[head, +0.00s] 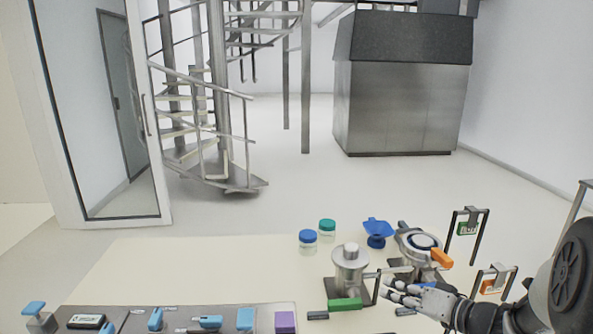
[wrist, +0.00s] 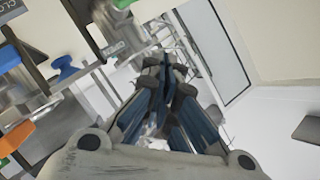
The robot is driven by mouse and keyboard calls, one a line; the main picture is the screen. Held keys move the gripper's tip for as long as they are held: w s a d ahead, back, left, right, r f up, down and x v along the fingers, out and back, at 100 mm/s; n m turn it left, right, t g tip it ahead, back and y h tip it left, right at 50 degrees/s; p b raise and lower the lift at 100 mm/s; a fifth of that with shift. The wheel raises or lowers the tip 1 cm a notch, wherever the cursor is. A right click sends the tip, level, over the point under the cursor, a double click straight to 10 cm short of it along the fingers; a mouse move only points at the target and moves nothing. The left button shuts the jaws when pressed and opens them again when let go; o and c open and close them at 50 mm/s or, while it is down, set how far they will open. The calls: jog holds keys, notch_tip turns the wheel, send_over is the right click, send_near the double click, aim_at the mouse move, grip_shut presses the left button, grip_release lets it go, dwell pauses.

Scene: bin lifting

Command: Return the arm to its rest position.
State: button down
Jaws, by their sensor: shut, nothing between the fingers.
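My gripper (head: 388,288) reaches in from the lower right in the head view, with my arm behind it. Its fingers point left, close to the metal pot-like device (head: 350,272) and in front of the round metal device with an orange handle (head: 420,243). In the wrist view my gripper (wrist: 172,65) has its fingers together, with nothing held between them. I cannot tell whether the fingers touch the devices beside them.
Blue-lidded (head: 308,238) and green-lidded (head: 327,226) jars and a blue scoop-like piece (head: 378,229) stand behind the devices. Sign stands (head: 466,228) are at right. The table's middle left is clear.

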jog(key=s+a+r+n+g, duration=0.2)
jog(key=s+a+r+g, duration=0.15)
jog(key=s+a, duration=0.45)
jog(key=s+a+r+n+g, duration=0.1)
jog(key=s+a+r+g, duration=0.1)
jog(key=s+a+g, duration=0.4)
jog(key=s+d+t+h, duration=0.1)
jog(key=s+h, duration=0.3)
jog(key=s, duration=0.4)
jog(key=s+d+m+t+h, duration=0.1)
jog(key=s+d+h, duration=0.2)
jog(key=s, duration=0.6)
jog(key=shift+d+r+h, duration=0.35)
jog(key=shift+d+h, duration=0.05)
jog(key=shift+h, duration=0.3)
jog(key=shift+d+t, duration=0.15)
jog(key=shift+t, duration=0.1)
